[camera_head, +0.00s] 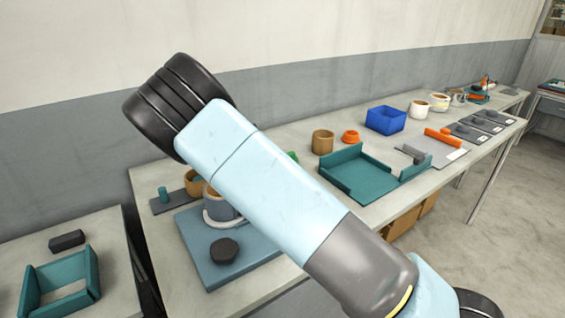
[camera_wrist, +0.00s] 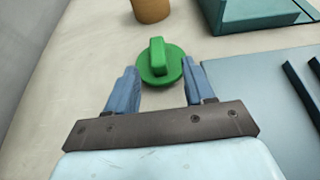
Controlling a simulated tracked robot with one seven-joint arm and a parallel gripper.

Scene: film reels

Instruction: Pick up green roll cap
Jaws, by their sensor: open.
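The green roll cap (camera_wrist: 172,74) is a round disc with a raised bar-shaped grip on top. In the wrist view it lies on the pale table, ahead of and between the fingers of my gripper (camera_wrist: 162,84). The fingers are apart, one on each side of the cap's near part, with nothing held between them. I cannot tell how high they are above the table. In the head view only a small green piece of the cap (camera_head: 293,156) shows behind my arm; my gripper is hidden there.
In the wrist view, a tan cylinder (camera_wrist: 151,10) and a teal tray (camera_wrist: 235,20) stand beyond the cap. A blue-grey board (camera_wrist: 255,85) lies to the right. In the head view, a blue bin (camera_head: 386,121) and an orange ring (camera_head: 350,136) stand farther along the table.

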